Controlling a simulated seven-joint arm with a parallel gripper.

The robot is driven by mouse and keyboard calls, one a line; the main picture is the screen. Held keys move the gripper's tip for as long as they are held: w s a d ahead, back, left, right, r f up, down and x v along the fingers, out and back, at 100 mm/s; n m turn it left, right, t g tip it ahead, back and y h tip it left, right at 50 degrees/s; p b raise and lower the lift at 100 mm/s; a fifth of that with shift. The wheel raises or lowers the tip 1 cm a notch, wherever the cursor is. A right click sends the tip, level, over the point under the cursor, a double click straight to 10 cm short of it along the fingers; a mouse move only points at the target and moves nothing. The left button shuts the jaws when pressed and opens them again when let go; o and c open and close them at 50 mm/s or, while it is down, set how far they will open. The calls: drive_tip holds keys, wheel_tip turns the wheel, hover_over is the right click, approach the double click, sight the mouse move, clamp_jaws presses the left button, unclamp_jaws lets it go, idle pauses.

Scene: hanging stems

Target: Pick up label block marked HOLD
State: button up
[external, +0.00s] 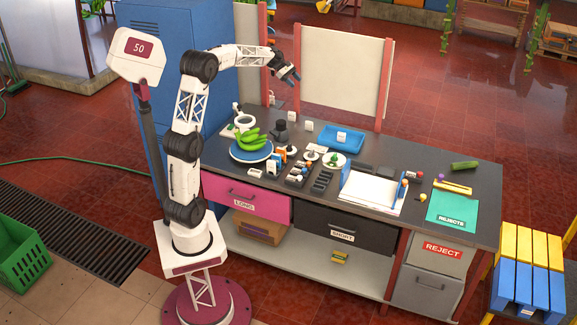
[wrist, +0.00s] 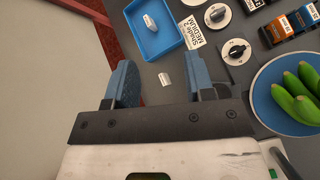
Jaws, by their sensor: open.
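Small white label blocks are on the dark bench, and their markings are too small to read, so I cannot tell which says HOLD. In the external view one block (external: 291,116) stands near the back edge, another (external: 308,126) stands to its right, and a third (external: 341,137) lies in the blue tray (external: 355,148). In the wrist view a block (wrist: 163,79) shows between my fingers, below them on the bench, and one (wrist: 150,22) lies in the tray. My gripper (external: 292,77) is open and empty, high above the bench's back edge; its fingers also show in the wrist view (wrist: 165,82).
A blue plate of green bananas (external: 251,146) stands left on the bench, with a dark knob-topped object (external: 280,131) beside it. White dials (wrist: 236,51) and a card reading Shade 2 MEDIUM (wrist: 190,30) are near the tray. A pale panel (external: 340,70) rises behind the bench.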

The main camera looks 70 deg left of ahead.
drive_tip(key=a+f+n+t, duration=0.2)
drive_tip(key=a+f+n, duration=0.1)
drive_tip(key=a, duration=0.9)
drive_tip(key=a+f+n+t, duration=0.2)
drive_tip(key=a+f+n, duration=0.1)
drive_tip(key=a, duration=0.9)
approach(292, 124)
drive_tip(key=shift+w+a+r+h, duration=0.1)
drive_tip(key=shift+w+r+h, duration=0.05)
drive_tip(key=shift+w+r, duration=0.3)
drive_tip(key=shift+w+a+r+h, duration=0.15)
drive_tip(key=shift+w+r, duration=0.15)
drive_tip(key=shift+w, duration=0.2)
drive_tip(key=shift+f, duration=0.1)
drive_tip(key=shift+w, duration=0.1)
drive_tip(key=shift+x, duration=1.3)
drive_tip(key=shift+d, duration=0.1)
drive_tip(key=shift+x, duration=2.5)
